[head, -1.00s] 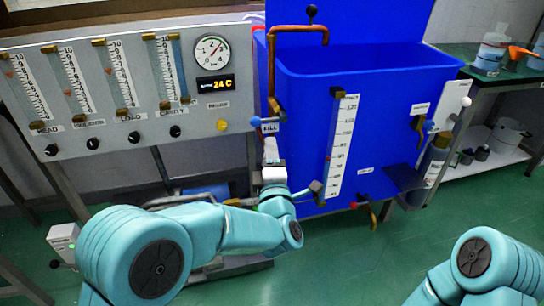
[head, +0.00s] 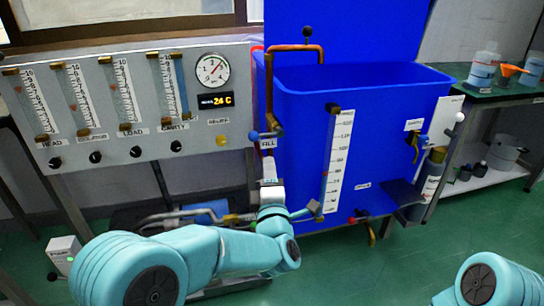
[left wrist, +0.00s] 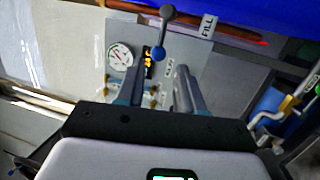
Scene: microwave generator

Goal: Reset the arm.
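My left arm comes in from the lower left in the head view. My left gripper (head: 268,168) points up, just below the FILL label (head: 268,143) and the blue-knobbed fill valve handle (head: 254,136). In the left wrist view my left gripper's two fingers (left wrist: 160,75) stand apart with nothing visible held between them. The fill handle (left wrist: 164,32), with a blue knob and a grey knob, shows just beyond the fingertips. My right arm (head: 492,284) shows only in part at the lower right, and its gripper is out of view.
A blue tank (head: 380,110) with a white scale (head: 338,160) stands ahead. A grey panel (head: 100,130) with flow tubes and a gauge (head: 212,70) is at the left. A green bench (head: 500,93) with bottles is at the right. Open green floor (head: 400,265) lies between my arms.

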